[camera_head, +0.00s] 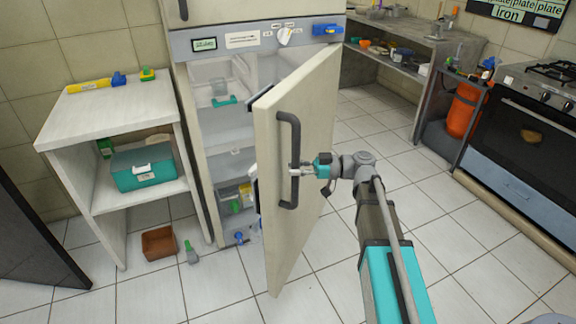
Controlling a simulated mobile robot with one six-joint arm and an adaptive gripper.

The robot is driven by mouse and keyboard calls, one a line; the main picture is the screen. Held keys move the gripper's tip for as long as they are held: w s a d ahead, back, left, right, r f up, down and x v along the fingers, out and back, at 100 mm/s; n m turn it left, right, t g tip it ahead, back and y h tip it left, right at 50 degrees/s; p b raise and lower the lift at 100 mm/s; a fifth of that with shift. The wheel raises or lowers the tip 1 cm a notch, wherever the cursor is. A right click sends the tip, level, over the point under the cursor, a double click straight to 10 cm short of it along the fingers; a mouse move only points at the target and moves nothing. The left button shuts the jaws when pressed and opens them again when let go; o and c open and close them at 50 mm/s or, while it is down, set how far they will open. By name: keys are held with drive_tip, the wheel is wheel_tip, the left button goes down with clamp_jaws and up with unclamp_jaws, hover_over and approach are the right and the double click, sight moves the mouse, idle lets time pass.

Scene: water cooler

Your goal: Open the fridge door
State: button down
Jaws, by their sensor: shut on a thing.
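The fridge (201,100) stands at the back, centre-left. Its cream door (315,120) is swung well open toward the right, and the shelves inside show. A dark vertical handle (286,130) is on the door's outer face near its free edge. My gripper (298,171) is at the lower middle of the handle and is shut on it. The arm reaches in from the lower right. The fingertips are small in this view and partly merge with the handle.
A white shelf unit (104,104) holding a teal box (142,175) stands left of the fridge. A brown bin (159,243) and a green-handled item (191,251) lie on the floor. An oven (535,120) is at right. Tiled floor (440,240) is clear at lower right.

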drive_tip(key=shift+c, duration=2.2)
unclamp_jaws()
drive_tip(key=shift+a, duration=0.1)
drive_tip(key=w+d, duration=0.1)
drive_tip(key=d, duration=1.1)
drive_tip(key=shift+w, duration=0.3)
drive_tip(key=shift+a+f, duration=0.1)
